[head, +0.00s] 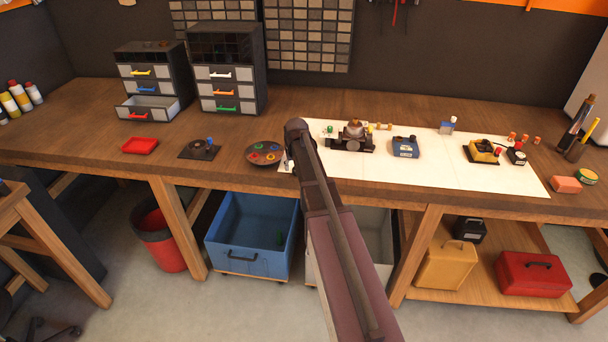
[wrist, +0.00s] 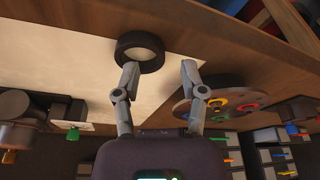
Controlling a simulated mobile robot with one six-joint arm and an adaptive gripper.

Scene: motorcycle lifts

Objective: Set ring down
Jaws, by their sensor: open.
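A thick black ring (wrist: 121,49) appears in the wrist view over the edge of the white mat (wrist: 75,75), near the wooden strip of the bench. My gripper (wrist: 160,67) is open, its two fingers spread with nothing between the tips. The left fingertip overlaps the ring's lower edge in the picture; I cannot tell whether it touches. The right fingertip is apart from the ring, by the round dark dish (wrist: 183,108) with small coloured rings. In the head view my arm hides the black ring and most of the gripper.
The dish (head: 254,160) stands left of the white mat (head: 430,175). Left of it are a small dark stand (head: 200,150), a red tray (head: 140,146) and drawer cabinets (head: 225,70). A carburettor-like part (head: 352,137) and blue device (head: 405,147) stand on the mat.

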